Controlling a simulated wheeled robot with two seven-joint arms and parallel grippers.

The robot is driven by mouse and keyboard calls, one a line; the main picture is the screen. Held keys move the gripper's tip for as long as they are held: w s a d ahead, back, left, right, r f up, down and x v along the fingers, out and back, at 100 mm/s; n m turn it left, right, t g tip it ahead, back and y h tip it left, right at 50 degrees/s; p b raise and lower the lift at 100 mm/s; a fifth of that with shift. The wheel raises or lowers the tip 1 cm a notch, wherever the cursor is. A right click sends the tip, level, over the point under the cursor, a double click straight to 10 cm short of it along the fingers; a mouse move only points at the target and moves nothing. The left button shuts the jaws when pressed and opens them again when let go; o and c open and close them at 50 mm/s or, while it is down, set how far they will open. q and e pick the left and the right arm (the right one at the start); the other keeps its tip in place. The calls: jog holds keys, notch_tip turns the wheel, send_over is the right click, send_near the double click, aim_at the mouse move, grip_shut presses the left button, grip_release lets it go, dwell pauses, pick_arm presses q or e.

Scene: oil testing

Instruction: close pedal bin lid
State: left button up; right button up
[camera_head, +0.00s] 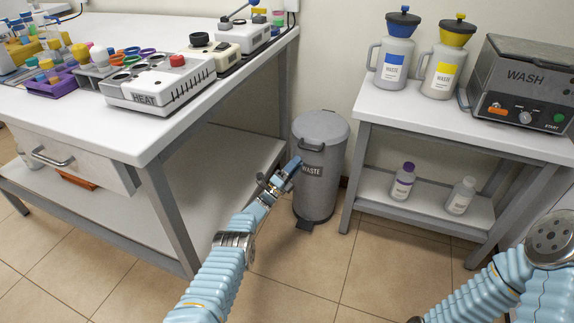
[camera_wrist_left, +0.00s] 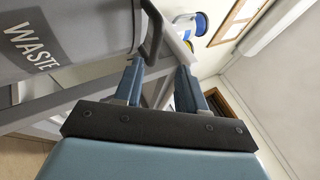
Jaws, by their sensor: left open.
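The grey pedal bin (camera_head: 318,195) stands on the floor between the workbench and the side table, with its dark pedal (camera_head: 304,224) at the front. Its round lid (camera_head: 322,126) lies flat on top and looks shut. A dark handle (camera_head: 312,148) shows on the front near the rim. My left gripper (camera_head: 290,168) is at the bin's front left, a little below the handle, open. In the left wrist view the bin (camera_wrist_left: 80,35) fills the upper left, and its curved handle (camera_wrist_left: 153,32) is just beyond my open fingertips (camera_wrist_left: 161,66). I cannot tell whether they touch. My right gripper is out of view.
The workbench (camera_head: 200,110) with a heater (camera_head: 160,85) and racks stands on the left. The side table (camera_head: 450,118) on the right holds waste jugs (camera_head: 394,68) and a wash unit (camera_head: 525,88); bottles stand on its lower shelf. Tiled floor (camera_head: 350,280) in front is clear.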

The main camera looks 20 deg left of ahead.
pick_arm(q)
jog(key=v, duration=0.5)
dwell(0.4)
notch_tip(320, 180, down, 9)
jog(key=s+n+g+y, duration=0.1)
jog(key=n+g+y, duration=0.3)
jog(key=n+y, duration=0.75)
jog(key=s+d+f+n+g+h, duration=0.1)
jog(key=s+d+f+n+g, duration=0.15)
jog(key=s+n, duration=0.2)
jog(key=s+d+f+n+g+h, duration=0.1)
jog(key=s+d+f+n+g, duration=0.15)
jog(key=s+n, duration=0.2)
jog(key=s+d+r+n+g+h, duration=0.1)
jog(key=s+d+n+g, duration=0.1)
jog(key=s, duration=0.9)
jog(key=s+d+r+n+g, duration=0.1)
jog(key=s+d+n+g, duration=0.2)
jog(key=s, duration=0.8)
jog(key=s+d+r+n+g+h, duration=0.1)
jog(key=s+d+g, duration=0.5)
jog(key=s, duration=0.6)
jog(key=shift+d+r+n+g+h, duration=0.25)
jog(key=shift+n+g+h, duration=0.1)
jog(key=shift+n, duration=0.3)
